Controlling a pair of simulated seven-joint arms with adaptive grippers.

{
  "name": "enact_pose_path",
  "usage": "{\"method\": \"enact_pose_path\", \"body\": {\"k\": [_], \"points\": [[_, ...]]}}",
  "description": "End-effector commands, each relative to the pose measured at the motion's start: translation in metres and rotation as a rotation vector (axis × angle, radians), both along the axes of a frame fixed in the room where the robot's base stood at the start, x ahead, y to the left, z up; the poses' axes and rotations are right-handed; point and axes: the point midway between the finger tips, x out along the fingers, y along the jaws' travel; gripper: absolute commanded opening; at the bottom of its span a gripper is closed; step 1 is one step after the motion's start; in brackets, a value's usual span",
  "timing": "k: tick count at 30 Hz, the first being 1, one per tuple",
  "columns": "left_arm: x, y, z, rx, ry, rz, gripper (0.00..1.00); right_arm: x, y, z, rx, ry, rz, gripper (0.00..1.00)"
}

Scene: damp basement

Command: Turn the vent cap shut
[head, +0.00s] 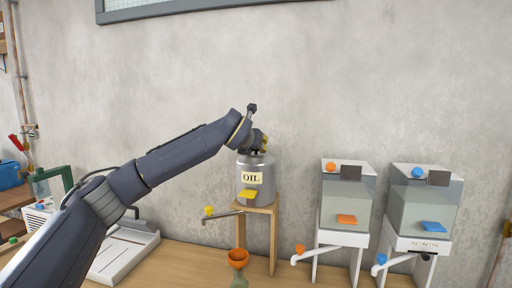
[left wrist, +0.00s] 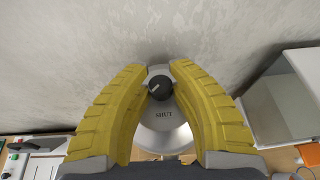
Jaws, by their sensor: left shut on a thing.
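The silver oil can (head: 256,170) with an OIL label stands on a wooden stand (head: 264,222) against the wall. My left gripper (head: 261,143) reaches down onto the can's top. In the left wrist view its yellow fingers are closed on both sides of the vent cap (left wrist: 160,90), a dark round knob with a pale pointer mark at its left. A SHUT label (left wrist: 165,113) is on the can top below the knob in that view; the pointer is not on it. In the head view the gripper hides the cap. My right gripper is not in view.
Two clear tanks, one with orange parts (head: 345,195) and one with blue (head: 424,200), stand on the right. A white tray (head: 124,252) lies left.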

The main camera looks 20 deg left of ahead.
Motion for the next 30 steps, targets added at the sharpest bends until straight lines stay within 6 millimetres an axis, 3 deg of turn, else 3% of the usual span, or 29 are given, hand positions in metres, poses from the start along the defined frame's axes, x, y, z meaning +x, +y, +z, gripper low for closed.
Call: {"method": "enact_pose_path", "body": {"k": [20,30], "points": [[0.0005,-0.001,0.0017,0.002,-0.003,0.339,0.0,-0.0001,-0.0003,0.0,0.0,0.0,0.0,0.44],[0.0009,-0.0009,0.0007,0.0,-0.002,0.596,0.0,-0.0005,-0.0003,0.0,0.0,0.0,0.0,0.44]]}}
